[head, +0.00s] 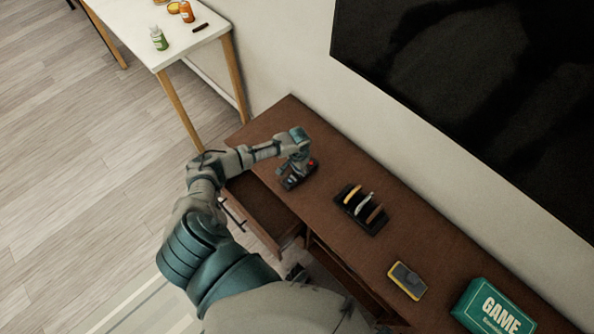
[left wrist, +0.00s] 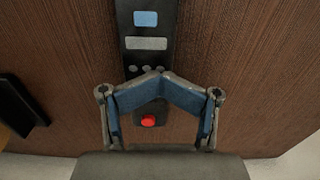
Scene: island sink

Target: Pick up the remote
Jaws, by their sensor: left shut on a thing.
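The remote (head: 290,183) is a dark, slim bar on the brown cabinet top, partly hidden under my left gripper (head: 299,172) in the head view. In the left wrist view the remote (left wrist: 146,44) shows a blue panel, a grey panel, small round buttons and a red button. My left gripper (left wrist: 160,78) is shut on the remote, its blue fingers angled in across it. I cannot tell whether the remote is clear of the surface. My right gripper is not in view.
On the cabinet top (head: 345,160) are a dark rack (head: 361,210) with several slim items, a yellow-edged grey object (head: 407,280) and a teal game box (head: 492,308). An open drawer (head: 262,211) lies below my left arm. A white table (head: 190,35) holds bottles.

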